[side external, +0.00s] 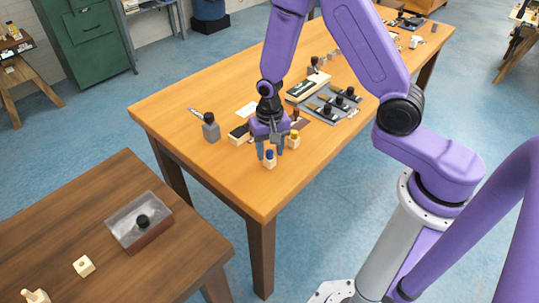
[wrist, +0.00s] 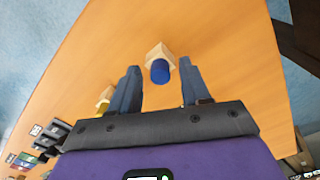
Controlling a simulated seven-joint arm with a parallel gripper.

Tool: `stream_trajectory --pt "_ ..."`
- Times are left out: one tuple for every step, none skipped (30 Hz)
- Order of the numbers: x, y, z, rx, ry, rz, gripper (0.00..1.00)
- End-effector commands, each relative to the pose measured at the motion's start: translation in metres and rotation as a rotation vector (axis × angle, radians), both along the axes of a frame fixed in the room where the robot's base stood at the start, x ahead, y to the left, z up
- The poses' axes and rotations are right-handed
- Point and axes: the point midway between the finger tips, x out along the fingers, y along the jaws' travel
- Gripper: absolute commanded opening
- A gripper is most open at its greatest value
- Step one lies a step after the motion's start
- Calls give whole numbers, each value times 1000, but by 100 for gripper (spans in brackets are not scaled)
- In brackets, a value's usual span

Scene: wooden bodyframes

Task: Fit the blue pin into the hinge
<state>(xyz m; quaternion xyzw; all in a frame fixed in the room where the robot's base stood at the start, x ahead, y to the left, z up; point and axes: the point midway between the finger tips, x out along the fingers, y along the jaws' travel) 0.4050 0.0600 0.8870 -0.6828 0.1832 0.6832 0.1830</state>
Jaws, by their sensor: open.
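The blue pin (wrist: 160,71) has a pale wooden block (wrist: 161,52) at its far end in the wrist view. In the side view the blue pin (side external: 269,154) shows as a blue top on a small pale block (side external: 270,163), standing near the front corner of the orange table. My gripper (side external: 270,150) is above this corner, pointing down. In the wrist view my gripper (wrist: 159,68) is open, one finger on each side of the blue pin, with gaps on both sides. I cannot tell which thing is the hinge.
A yellow-topped block (side external: 294,138) stands close by my gripper. A grey block with a black knob (side external: 210,127) is to the left. A grey tray (side external: 318,113) lies behind. The lower dark table (side external: 130,272) carries a clear-topped box (side external: 138,233) and a holed wooden block (side external: 83,266).

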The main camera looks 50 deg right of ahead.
Motion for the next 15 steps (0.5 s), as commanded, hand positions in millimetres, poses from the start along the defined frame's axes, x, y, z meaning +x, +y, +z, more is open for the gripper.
stream_trajectory --pt "0 0 0 0 0 0 47" --pt "0 0 0 -1 -1 0 47" --pt "0 0 0 0 -1 0 47" --pt "0 0 0 -1 -1 0 47" --pt "0 0 0 -1 -1 0 47" --pt "0 0 0 -1 -1 0 34" --pt "0 0 0 0 -1 0 24" --pt "0 0 0 -1 -1 0 14" --pt "0 0 0 0 0 0 1" --pt "0 0 0 -1 -1 0 0" --pt "0 0 0 0 0 0 0" --pt "0 0 0 0 -1 0 0" --pt "0 0 0 0 -1 0 0" --pt "0 0 0 0 -1 0 0" --pt "0 0 0 0 -1 0 0"
